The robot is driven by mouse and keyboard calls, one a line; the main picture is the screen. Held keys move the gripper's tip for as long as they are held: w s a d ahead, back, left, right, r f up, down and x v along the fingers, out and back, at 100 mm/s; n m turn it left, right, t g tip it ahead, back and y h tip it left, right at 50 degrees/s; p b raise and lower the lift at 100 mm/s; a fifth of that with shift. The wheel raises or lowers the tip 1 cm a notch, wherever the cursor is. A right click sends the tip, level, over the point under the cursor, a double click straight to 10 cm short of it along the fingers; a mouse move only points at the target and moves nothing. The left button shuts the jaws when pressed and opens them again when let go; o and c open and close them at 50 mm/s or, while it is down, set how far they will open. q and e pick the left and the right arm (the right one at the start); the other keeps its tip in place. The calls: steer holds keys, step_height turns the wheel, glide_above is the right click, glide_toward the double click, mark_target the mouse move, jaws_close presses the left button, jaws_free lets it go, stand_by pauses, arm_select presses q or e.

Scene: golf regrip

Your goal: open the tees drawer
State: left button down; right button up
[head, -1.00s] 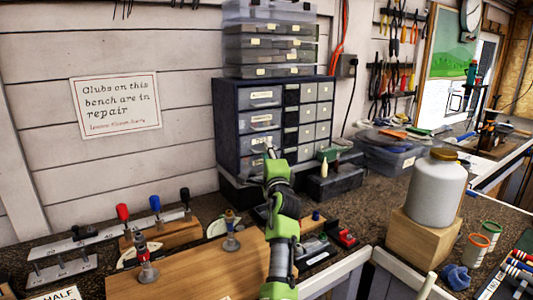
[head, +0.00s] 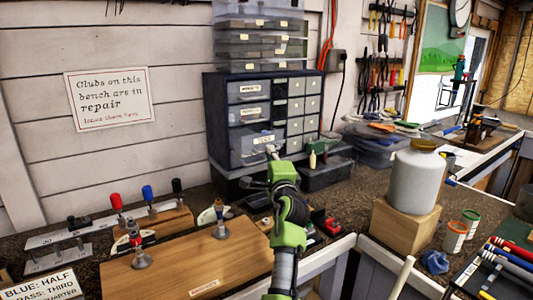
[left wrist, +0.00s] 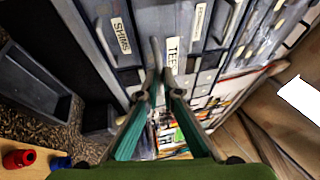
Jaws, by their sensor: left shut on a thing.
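The dark blue drawer cabinet (head: 214,120) stands against the wall in the head view. Its lowest large drawer on the left (head: 246,150) has a pale label. In the left wrist view the drawer with the TEES label (left wrist: 173,50) is close ahead, its handle (left wrist: 155,55) between my fingertips. My left gripper (left wrist: 164,88) is shut on that handle; it also shows in the head view (head: 271,152), at the cabinet's front. I cannot tell for certain how far the drawer stands out. My right gripper is in neither view.
Clear cases (head: 262,45) are stacked on the cabinet. A wooden board (head: 190,265) lies in front on the bench. A white jar (head: 414,180) stands on a wooden block (head: 405,228) to the right. A dark bin (head: 325,175) sits beside the cabinet.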

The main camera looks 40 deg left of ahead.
arm_select(q)
steer(key=shift+s+d, duration=0.1)
steer(key=shift+d, duration=0.3)
steer(key=c, duration=2.4)
jaws_free()
steer(key=shift+o, duration=0.9)
steer(key=shift+a, duration=0.15)
steer(key=v, duration=0.7)
steer(key=shift+d, duration=0.25)
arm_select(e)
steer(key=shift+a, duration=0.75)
arm_select(q)
steer(key=shift+s, duration=0.15)
